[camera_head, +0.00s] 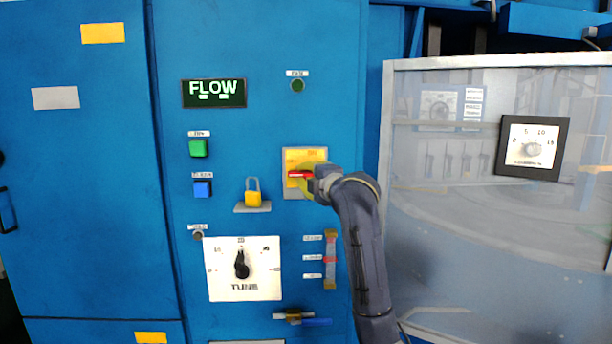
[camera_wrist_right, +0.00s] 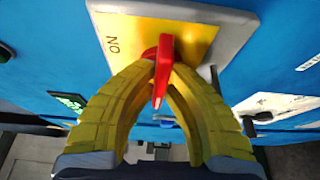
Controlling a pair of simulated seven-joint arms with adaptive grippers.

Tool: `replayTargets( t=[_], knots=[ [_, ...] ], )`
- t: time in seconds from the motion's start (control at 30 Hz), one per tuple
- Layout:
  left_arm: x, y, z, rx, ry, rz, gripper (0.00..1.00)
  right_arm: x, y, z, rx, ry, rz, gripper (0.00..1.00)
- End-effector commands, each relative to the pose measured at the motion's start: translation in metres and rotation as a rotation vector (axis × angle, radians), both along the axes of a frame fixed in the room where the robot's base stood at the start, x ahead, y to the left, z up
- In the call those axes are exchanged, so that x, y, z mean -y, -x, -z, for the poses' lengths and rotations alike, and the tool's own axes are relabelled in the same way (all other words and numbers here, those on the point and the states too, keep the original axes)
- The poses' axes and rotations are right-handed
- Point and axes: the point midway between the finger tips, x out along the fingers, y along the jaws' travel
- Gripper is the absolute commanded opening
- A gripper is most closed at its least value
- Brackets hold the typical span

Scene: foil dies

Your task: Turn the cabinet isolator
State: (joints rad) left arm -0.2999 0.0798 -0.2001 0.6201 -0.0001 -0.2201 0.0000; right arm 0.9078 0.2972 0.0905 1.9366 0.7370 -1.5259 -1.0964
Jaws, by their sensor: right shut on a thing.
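The cabinet isolator is a red handle (camera_wrist_right: 163,70) on a yellow plate (camera_head: 304,158) with a grey surround, on the blue cabinet front. In the head view the red handle (camera_head: 298,175) lies about level. My right gripper (camera_head: 308,181) reaches it from the right. In the wrist view the yellow fingers of my right gripper (camera_wrist_right: 165,78) are closed on the red handle, one on each side. The word ON shows on the plate's left part in that view. Other markings on the plate are hidden by my gripper. My left gripper is not in view.
A yellow padlock (camera_head: 253,197) sits on a small ledge left of the isolator. Below are a TUNE dial (camera_head: 242,268) and a slide scale (camera_head: 330,260). Green (camera_head: 198,149) and blue (camera_head: 202,188) buttons are at left. A clear panel (camera_head: 460,230) stands at right.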

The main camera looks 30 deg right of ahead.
Motion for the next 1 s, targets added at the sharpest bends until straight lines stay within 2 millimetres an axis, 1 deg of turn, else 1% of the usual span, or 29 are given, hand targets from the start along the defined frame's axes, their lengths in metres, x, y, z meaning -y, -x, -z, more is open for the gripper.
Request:
replayTargets(
  t=[0.27,0.43,0.67,1.0],
  knots=[
    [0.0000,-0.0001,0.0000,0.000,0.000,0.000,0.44,0.0005,-0.0001,0.0008,0.007,-0.018,0.001,0.00],
    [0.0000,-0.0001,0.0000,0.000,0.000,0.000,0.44,0.0008,-0.0002,0.0012,0.036,-0.087,0.002,0.00],
    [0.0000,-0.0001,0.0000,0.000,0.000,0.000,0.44,0.0008,-0.0004,0.0018,0.109,-0.261,0.002,0.00],
    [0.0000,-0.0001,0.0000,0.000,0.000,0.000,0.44,0.0002,-0.0006,0.0019,0.237,-0.562,0.001,0.00]
  ],
)
